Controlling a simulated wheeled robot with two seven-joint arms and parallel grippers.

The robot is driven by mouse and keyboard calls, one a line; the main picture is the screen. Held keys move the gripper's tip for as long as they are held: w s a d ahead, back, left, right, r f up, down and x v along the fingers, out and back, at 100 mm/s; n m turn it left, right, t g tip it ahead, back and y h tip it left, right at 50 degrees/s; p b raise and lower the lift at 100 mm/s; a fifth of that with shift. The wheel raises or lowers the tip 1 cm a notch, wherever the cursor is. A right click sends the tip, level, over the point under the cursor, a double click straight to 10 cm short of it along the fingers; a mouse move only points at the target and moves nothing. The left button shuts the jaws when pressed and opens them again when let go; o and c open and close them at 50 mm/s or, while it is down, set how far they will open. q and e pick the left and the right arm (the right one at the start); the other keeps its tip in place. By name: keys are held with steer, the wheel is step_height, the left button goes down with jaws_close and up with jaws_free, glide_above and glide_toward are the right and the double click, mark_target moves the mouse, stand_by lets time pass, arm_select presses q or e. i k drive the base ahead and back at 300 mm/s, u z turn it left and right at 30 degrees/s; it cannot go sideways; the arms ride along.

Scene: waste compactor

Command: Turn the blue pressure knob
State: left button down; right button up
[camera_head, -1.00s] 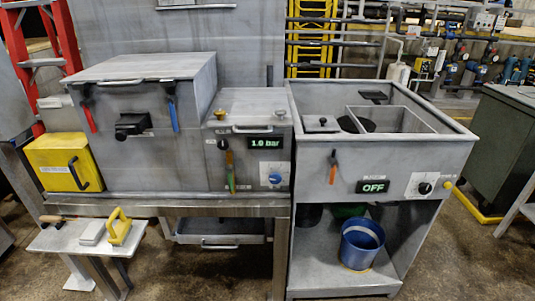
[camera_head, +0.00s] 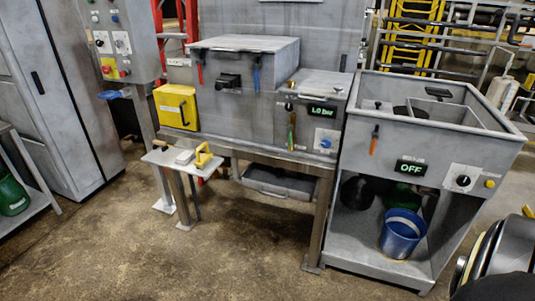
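The blue pressure knob (camera_head: 326,143) is small and round. It sits on a pale plate low on the front of the grey control unit (camera_head: 283,133). A display (camera_head: 322,111) above it shows green figures in bar, too small to read surely. Nothing covers the knob, and nothing touches it. Neither of my grippers is in view.
A grey cabinet with red and blue handles (camera_head: 240,75) stands left of the unit. A sink-like station (camera_head: 387,141) reading OFF stands right, with a blue bucket (camera_head: 401,235) below. A low side table (camera_head: 182,160) juts forward. The floor (camera_head: 170,250) in front is clear.

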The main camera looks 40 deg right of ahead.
mark_target(325, 143)
steer(key=u, duration=0.8)
steer(key=i, duration=0.2)
steer(key=z, duration=1.35)
steer(key=i, duration=1.55)
steer(key=z, duration=1)
